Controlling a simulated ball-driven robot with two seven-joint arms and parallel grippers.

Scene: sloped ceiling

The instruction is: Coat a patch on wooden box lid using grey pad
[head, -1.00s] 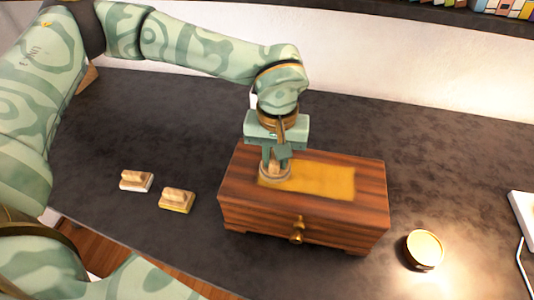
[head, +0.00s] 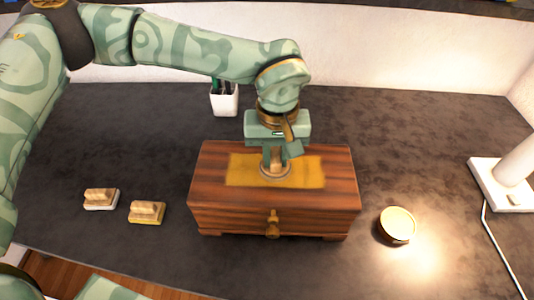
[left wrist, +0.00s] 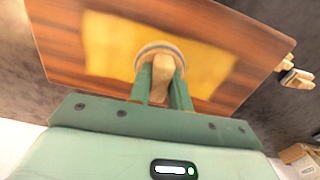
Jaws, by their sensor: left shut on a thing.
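The wooden box (head: 275,214) stands on the dark table, its striped lid (head: 337,170) bearing a yellow-gold patch (head: 240,172). My left gripper (head: 275,154) is over the lid and shut on the wooden handle of a round pad (head: 276,171). The pad sits on the lid around the middle of the patch. In the left wrist view the fingers (left wrist: 162,90) hold the handle, and the pad's pale grey rim (left wrist: 158,48) shows against the patch (left wrist: 105,45). The pad's underside is hidden. My right gripper is out of view.
A white-based block (head: 100,198) and a yellow-based block (head: 147,212) lie left of the box. A round bowl with pale contents (head: 397,225) stands to its right. A white pen cup (head: 224,101) is behind, a white lamp base (head: 502,185) far right.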

